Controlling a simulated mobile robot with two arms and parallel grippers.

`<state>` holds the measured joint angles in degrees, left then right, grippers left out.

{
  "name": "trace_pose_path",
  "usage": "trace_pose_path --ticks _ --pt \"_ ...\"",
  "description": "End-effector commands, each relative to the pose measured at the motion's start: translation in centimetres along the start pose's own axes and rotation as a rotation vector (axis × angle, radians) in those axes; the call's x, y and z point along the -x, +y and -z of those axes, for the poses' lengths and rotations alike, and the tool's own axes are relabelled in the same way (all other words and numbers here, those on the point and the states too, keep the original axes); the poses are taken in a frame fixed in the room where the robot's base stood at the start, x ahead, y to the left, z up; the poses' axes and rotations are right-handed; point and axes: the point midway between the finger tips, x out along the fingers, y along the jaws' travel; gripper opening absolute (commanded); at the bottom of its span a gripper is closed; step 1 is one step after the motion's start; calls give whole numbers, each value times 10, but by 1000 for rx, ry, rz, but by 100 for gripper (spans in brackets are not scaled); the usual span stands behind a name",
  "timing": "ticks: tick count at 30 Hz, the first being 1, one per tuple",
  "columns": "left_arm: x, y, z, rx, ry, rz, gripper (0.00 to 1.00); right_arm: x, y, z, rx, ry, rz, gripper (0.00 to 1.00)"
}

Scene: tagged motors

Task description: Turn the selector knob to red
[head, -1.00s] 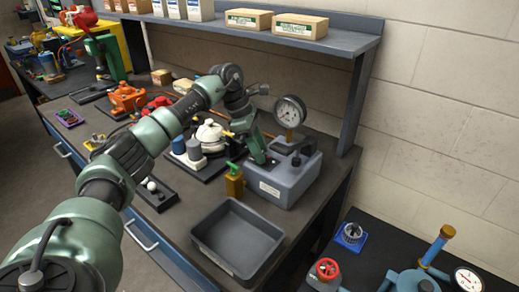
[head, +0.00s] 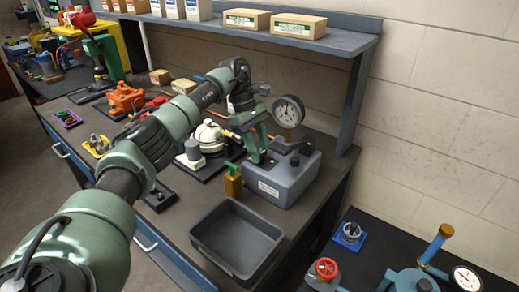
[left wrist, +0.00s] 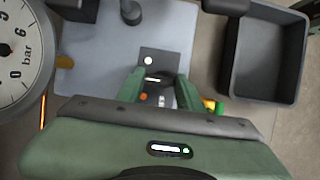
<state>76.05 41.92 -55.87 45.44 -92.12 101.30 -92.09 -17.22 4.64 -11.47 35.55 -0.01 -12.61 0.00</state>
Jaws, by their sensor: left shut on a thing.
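The grey selector box (head: 282,188) stands on the workbench below a round gauge. My left gripper (head: 262,158) reaches down to the box top, at its left rear side. In the left wrist view, my left gripper (left wrist: 160,92) is shut on the grey selector knob (left wrist: 165,98), between its two green fingers. A dark plate (left wrist: 172,58) under the knob carries a white dot and an orange dot. Other marks are hidden by the fingers, and I cannot tell for sure which dot the knob points to. My right gripper is not in view.
A gauge (head: 288,111) rises close beside my left gripper. A green-handled valve (head: 233,182) and an empty dark bin (head: 252,270) stand in front. A shelf (head: 325,42) with boxes hangs behind. A red handwheel (head: 326,267) is on the lower right table.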

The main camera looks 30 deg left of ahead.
Motion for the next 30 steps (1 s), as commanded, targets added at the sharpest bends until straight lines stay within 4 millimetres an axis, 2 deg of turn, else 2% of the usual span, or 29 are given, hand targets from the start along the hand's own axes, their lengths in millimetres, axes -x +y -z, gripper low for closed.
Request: trace_pose_path --ticks 8,9,11,12,23,30 --pt "2 1 0 0 1 -7 0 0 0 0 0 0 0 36" --pt "2 1 0 0 1 -7 39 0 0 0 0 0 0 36" --pt "2 1 0 0 1 -6 56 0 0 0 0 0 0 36" --pt "2 1 0 0 1 -6 58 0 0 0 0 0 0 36" --pt "5 1 0 1 1 -3 58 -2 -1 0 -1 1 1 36" --pt "43 2 0 1 1 -7 58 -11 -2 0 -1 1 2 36"
